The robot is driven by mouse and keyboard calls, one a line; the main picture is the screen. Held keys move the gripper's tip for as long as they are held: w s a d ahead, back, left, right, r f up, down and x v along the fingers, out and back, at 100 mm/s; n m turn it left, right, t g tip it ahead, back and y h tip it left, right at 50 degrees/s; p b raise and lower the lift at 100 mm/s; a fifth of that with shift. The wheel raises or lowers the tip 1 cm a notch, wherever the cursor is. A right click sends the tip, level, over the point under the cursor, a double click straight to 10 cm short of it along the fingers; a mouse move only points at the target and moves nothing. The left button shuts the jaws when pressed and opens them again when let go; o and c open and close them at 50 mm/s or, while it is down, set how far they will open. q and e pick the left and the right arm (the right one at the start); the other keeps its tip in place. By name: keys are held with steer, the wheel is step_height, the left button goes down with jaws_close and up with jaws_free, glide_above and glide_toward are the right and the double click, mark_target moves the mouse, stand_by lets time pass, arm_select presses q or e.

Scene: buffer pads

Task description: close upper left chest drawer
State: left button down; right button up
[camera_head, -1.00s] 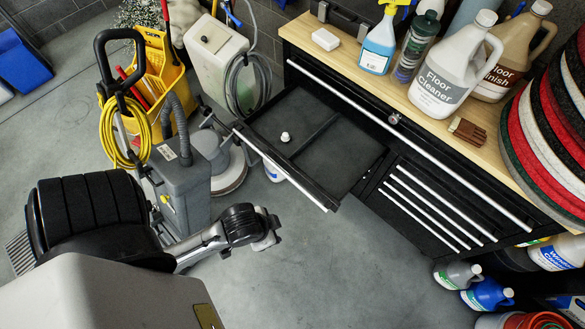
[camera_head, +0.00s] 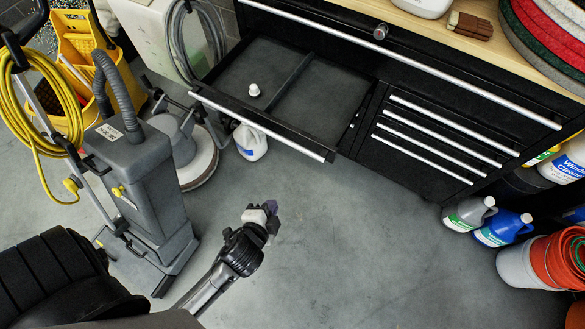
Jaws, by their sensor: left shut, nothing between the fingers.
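The black chest (camera_head: 410,68) has its upper left drawer (camera_head: 330,118) pulled out. The drawer has a divider, a silver front handle (camera_head: 262,126) and a small white object (camera_head: 254,90) in its left compartment. My left gripper (camera_head: 270,215) is shut and empty. In the picture it is below the drawer front, apart from it, over open floor. My right gripper is not in view.
A grey floor machine (camera_head: 145,165) with a yellow cord stands left of the drawer. A white jug (camera_head: 250,142) is on the floor under the drawer front. Bottles (camera_head: 470,212) and buckets (camera_head: 540,262) stand at the right. The middle floor is clear.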

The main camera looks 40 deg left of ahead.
arm_select(q)
step_height(320, 180, up, 4)
steer(key=w+d+m+t+h, duration=0.1)
steer(key=w+d+m+t, duration=0.1)
steer(key=w+m+t, duration=0.3)
steer(key=m+g+b, duration=0.1)
steer(key=m+b, duration=0.1)
steer(key=b, duration=0.2)
glide_toward(311, 156)
steer(key=shift+h, duration=0.3)
steer(key=x, duration=0.6)
steer(key=shift+a+f, duration=0.1)
steer(key=shift+a, duration=0.1)
steer(key=shift+w+a+b, duration=0.1)
steer(key=shift+w+b, duration=0.3)
steer(key=shift+w, duration=0.25)
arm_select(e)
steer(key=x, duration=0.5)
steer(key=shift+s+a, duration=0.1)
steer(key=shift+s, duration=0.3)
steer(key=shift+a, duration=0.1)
